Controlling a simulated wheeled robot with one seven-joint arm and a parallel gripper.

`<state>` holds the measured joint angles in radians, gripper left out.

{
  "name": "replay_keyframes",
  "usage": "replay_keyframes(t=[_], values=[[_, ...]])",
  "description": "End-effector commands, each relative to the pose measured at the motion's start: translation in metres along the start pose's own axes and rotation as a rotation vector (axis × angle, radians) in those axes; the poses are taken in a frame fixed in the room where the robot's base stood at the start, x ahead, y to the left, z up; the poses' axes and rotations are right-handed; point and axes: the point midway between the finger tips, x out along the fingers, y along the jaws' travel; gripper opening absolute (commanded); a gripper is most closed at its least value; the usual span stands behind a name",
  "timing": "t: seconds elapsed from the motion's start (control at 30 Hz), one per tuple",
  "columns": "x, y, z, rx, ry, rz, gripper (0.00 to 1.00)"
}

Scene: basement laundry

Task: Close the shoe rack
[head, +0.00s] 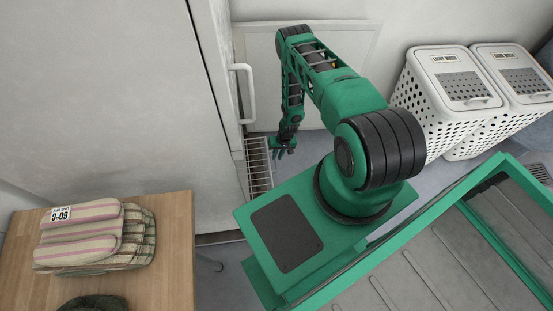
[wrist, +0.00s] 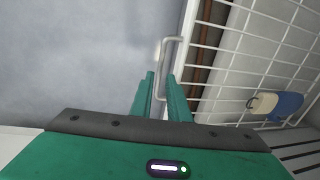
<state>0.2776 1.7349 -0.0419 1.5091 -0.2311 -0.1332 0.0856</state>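The shoe rack (head: 258,168) is a narrow white wire rack jutting out beside the tall pale cabinet in the head view. In the wrist view its wire grid (wrist: 228,60) fills the right side, with a grey bar handle (wrist: 168,44) on its left edge. My gripper (head: 284,150) is low, just right of the rack. In the wrist view my gripper (wrist: 161,74) has its two green fingers apart, with the lower part of the handle appearing between them. A gap shows between the fingers; whether either touches the handle is unclear.
A tall cabinet (head: 125,85) with a white handle (head: 249,92) stands left of the rack. A wooden table (head: 165,240) with folded cloth is at lower left. White hampers (head: 445,95) stand at right. A beige and blue item (wrist: 275,103) shows behind the wire.

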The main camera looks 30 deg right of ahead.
Motion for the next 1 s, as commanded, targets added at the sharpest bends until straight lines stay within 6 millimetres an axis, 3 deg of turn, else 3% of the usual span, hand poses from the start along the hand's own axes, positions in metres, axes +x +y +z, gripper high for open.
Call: replay_keyframes(t=[0.1,0.3,0.6,0.7,1.0], values=[[0.015,0.000,0.001,0.000,-0.001,0.000,0.15],[0.028,0.000,0.000,0.000,-0.001,0.000,0.15],[0.029,0.000,0.000,0.000,0.000,0.000,0.15],[0.029,0.000,0.000,0.000,0.000,0.000,0.00],[0.029,0.000,0.000,0.000,0.000,0.000,0.00]])
